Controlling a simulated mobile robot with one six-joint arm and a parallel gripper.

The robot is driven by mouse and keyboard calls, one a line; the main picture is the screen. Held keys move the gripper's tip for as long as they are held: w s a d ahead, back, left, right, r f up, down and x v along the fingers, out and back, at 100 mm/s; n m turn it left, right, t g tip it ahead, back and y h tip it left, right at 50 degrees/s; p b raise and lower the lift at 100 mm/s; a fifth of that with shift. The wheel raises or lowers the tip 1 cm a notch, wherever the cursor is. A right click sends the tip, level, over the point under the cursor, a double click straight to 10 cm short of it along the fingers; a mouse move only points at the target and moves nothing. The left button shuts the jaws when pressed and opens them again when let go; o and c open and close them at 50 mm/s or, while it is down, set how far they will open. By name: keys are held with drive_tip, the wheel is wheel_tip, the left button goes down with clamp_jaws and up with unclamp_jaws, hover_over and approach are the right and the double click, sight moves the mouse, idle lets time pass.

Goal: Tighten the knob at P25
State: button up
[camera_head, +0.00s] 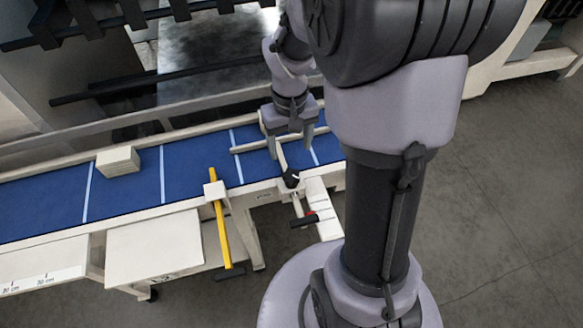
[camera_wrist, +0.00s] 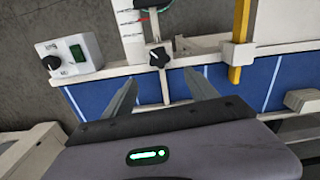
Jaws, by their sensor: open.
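A black lobed knob (camera_head: 291,178) sits on the pale front rail of the blue table, at the inner end of a short scaled arm. It also shows in the wrist view (camera_wrist: 159,57), top centre, just beyond my fingertips. My gripper (camera_head: 289,150) is open and points down over the blue surface, close behind the knob. In the wrist view my two fingers (camera_wrist: 160,80) are spread and empty, one on each side of the knob's line but short of it. A P25 label is not readable.
A yellow bar (camera_head: 220,232) hangs from a clamp on the rail. A control box (camera_wrist: 70,58) with a black dial and green switch stands left in the wrist view. A pale block (camera_head: 118,161) lies on the blue surface (camera_head: 130,195). The scaled arm (camera_head: 322,208) carries a red mark.

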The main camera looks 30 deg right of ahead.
sight(290, 172)
wheel_tip(290, 172, down, 11)
drive_tip(key=shift+r+b, duration=0.1)
drive_tip(key=shift+b, duration=0.7)
drive_tip(key=c, duration=1.4)
